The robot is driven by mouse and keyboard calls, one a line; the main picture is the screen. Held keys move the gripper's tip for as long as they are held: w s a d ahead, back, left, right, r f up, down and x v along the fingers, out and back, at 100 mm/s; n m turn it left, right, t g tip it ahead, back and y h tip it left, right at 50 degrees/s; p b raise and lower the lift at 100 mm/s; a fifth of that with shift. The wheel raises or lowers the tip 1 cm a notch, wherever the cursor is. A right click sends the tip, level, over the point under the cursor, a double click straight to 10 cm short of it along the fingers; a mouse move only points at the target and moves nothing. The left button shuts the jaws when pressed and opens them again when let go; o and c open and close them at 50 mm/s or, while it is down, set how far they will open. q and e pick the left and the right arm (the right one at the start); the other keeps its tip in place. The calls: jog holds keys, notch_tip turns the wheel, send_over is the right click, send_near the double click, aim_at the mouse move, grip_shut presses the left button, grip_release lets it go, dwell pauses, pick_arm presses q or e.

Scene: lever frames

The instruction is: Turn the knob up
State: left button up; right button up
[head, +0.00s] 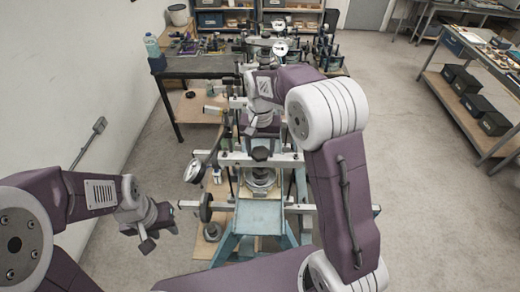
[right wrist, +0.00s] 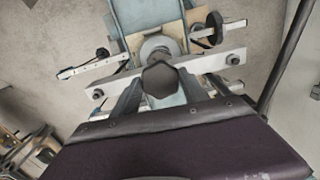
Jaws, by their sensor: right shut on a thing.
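The black knob (head: 261,153) stands above a white crossbar in the middle of the head view. In the right wrist view the dark knob (right wrist: 160,79) is near the centre, in front of a round metal part. My right gripper (head: 262,128) reaches over from the right and is shut on the knob; its fingertips are small and partly hidden in the head view. My left gripper (head: 157,234) hangs at the lower left, apart from the knob, empty, with its fingers apart.
The knob belongs to a blue metal frame (head: 260,216) with crossbars, a side wheel (head: 206,207) and a gauge (head: 194,171). A cluttered dark table (head: 200,66) stands behind. Shelves with black boxes (head: 468,85) stand at the right. The floor at right is clear.

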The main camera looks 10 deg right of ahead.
jog(key=n, duration=1.3)
jog(key=shift+d+n, duration=0.1)
jog(key=shift+n, duration=0.2)
jog(key=n, duration=0.7)
jog(key=shift+f, duration=0.15)
jog(key=n, duration=0.6)
jog(key=shift+f+n, duration=0.1)
jog(key=shift+n, duration=0.2)
jog(key=o, duration=1.4)
jog(key=shift+r, duration=0.25)
